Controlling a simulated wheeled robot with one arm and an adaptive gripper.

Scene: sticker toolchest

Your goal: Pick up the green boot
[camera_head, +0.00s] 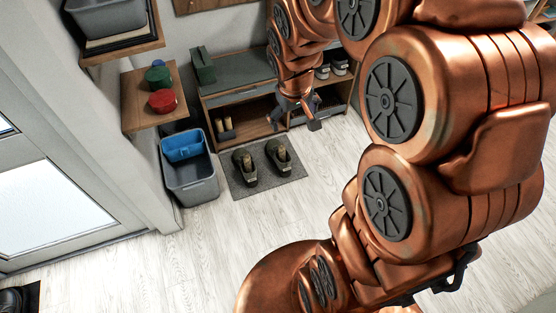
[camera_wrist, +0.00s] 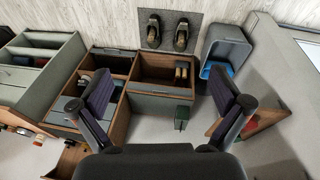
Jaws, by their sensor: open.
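A pair of dark, greenish boots with tan parts stands on a grey mat (camera_head: 265,183) on the floor: a left one (camera_head: 244,166) and a right one (camera_head: 279,157). I cannot tell for sure which the task calls the green boot. In the wrist view the two boots (camera_wrist: 153,31) (camera_wrist: 182,35) show at the top, beyond my fingers. My gripper (camera_head: 294,121) is open and empty, in front of the shelf bench and above the floor, apart from the boots. It also shows in the wrist view (camera_wrist: 161,92), fingers wide apart.
A wooden shelf bench (camera_head: 262,99) with open cubbies stands behind the mat, with a dark green box (camera_head: 203,66) on top. A grey bin (camera_head: 193,184) with a blue tub (camera_head: 183,146) stands left of the mat. A wall shelf (camera_head: 136,112) hangs above it. Floor in front is clear.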

